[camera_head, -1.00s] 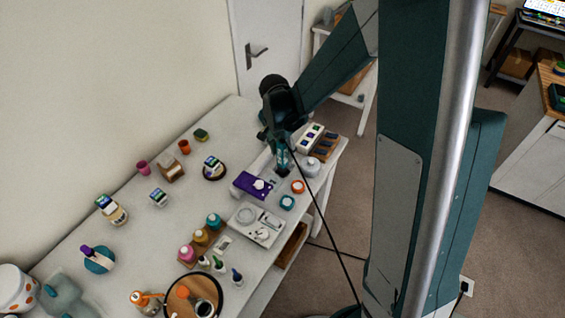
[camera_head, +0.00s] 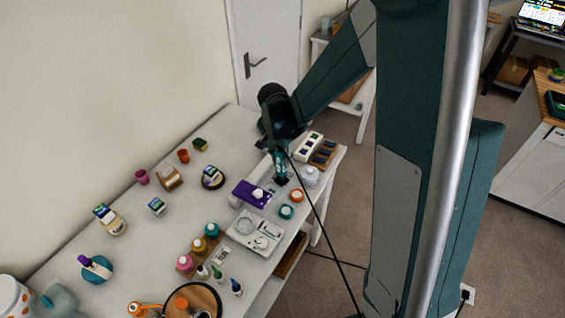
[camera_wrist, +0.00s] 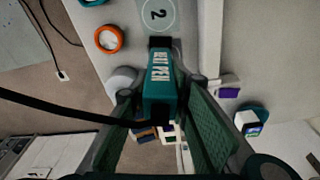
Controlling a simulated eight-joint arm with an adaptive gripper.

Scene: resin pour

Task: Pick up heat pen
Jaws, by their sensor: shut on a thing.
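The heat pen (camera_wrist: 160,82) is a teal block-like tool with white "HEAT PEN" lettering in the wrist view. My gripper (camera_wrist: 160,105) is shut on it, with one green-padded finger on each side. In the head view my gripper (camera_head: 281,174) points down over the far right part of the table, and the pen is mostly hidden between its fingers. A black cable runs from the pen across the wrist view. A pale plate marked with a circled "2" (camera_wrist: 158,14) lies beyond the pen's tip. I cannot tell whether the pen touches it.
A purple mat (camera_head: 250,193) lies left of my gripper, with a white device (camera_head: 255,232) nearer. Orange (camera_head: 297,195) and teal (camera_head: 286,211) rings and a white jar (camera_head: 310,176) stand close on the right. A cable (camera_head: 318,220) hangs past the table edge to the floor.

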